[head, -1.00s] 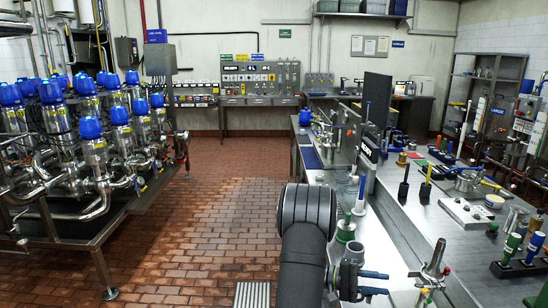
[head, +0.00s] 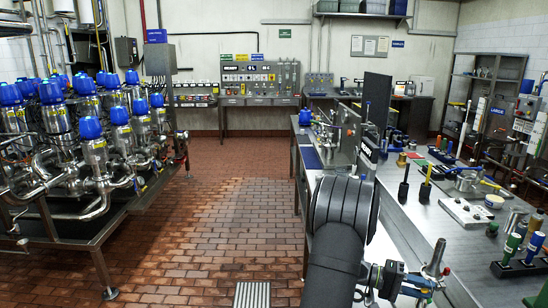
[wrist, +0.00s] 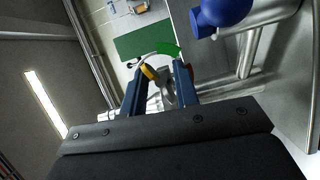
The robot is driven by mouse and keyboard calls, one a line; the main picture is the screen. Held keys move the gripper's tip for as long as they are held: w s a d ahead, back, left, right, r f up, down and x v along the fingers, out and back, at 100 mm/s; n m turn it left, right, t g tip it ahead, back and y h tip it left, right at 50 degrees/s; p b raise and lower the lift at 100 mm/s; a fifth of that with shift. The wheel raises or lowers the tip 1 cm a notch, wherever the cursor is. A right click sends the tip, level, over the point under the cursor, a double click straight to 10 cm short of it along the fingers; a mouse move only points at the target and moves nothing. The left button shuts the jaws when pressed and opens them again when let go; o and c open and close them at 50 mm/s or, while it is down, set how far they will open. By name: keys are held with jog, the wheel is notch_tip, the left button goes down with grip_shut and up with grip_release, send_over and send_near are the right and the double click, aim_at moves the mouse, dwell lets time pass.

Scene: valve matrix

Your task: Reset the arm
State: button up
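My black arm (head: 345,215) rises in the foreground of the head view, its wide joint hiding part of the bench. My gripper (head: 424,287) shows to its right, with two blue fingers spread apart. The fingers point right, close to a metal fitting (head: 433,260) with a green part below; I cannot tell whether they touch it. In the wrist view the blue fingers of my gripper (wrist: 160,70) also stand apart. A small yellow and grey part (wrist: 150,73) shows between or beyond them, and nothing is clearly gripped.
The metal workbench (head: 405,225) runs along the right with several tools, bottles and holders. A dark upright panel (head: 376,100) stands on it. Blue-topped valves (head: 90,130) fill a frame at the left. The tiled floor (head: 225,210) between is clear. The wrist view shows a green mat (wrist: 142,40).

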jog(key=v, duration=1.3)
jog(key=shift+a+m, duration=0.3)
jog(key=shift+a, duration=0.1)
jog(key=shift+w+r, duration=0.1)
jog(key=s+a+n+t+h, duration=0.2)
jog(key=s+a+n+t, duration=0.35)
jog(key=n, duration=0.45)
jog(key=shift+t, duration=0.65)
jog(key=d, duration=1.6)
jog(key=shift+w+d+f, duration=0.15)
jog(key=shift+d+f, duration=0.2)
grip_shut()
